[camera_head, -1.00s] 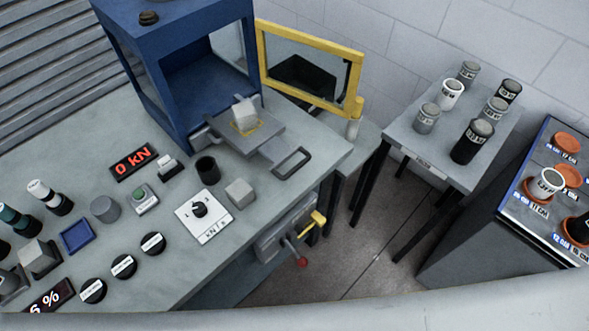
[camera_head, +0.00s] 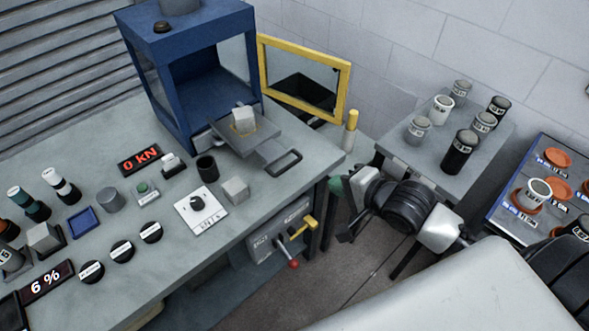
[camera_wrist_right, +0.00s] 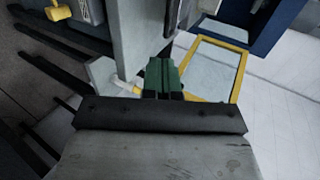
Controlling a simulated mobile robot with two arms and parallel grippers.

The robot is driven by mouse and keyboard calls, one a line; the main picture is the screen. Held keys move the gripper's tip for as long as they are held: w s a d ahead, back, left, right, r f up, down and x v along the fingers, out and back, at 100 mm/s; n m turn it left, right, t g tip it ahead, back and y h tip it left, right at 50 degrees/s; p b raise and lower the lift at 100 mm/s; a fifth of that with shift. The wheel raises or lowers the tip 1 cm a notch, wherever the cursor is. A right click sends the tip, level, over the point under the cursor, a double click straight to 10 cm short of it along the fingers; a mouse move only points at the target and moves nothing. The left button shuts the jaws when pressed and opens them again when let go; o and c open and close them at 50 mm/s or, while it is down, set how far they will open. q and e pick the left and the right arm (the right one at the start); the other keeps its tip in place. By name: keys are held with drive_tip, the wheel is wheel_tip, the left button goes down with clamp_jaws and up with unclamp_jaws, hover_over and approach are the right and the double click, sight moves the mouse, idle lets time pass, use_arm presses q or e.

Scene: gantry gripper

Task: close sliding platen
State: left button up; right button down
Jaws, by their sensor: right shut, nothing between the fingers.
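The sliding platen (camera_head: 262,136) is a grey plate that sticks out of the front of the blue press (camera_head: 163,85). A pale cube (camera_head: 244,119) sits on it inside a yellow outline. A dark loop handle (camera_head: 284,163) is at the platen's near right end. My right gripper (camera_head: 336,187) is shut and empty, right of the bench edge and apart from the handle. Its green fingers (camera_wrist_right: 162,76) show together in the right wrist view. My left gripper is not in view.
The yellow-framed guard door (camera_head: 348,94) stands open to the right of the press. A side table (camera_head: 401,153) with several labelled cylinders is behind my right arm. A grey cube (camera_head: 235,190) and a dark cup (camera_head: 206,168) sit on the bench near the platen.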

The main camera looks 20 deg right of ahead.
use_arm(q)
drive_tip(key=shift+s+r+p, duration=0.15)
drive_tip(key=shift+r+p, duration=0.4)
use_arm(e)
drive_tip(key=r+x, duration=0.1)
drive_tip(key=x, duration=1.2)
drive_tip(key=shift+w, duration=0.25)
drive_tip(key=shift+w, duration=0.1)
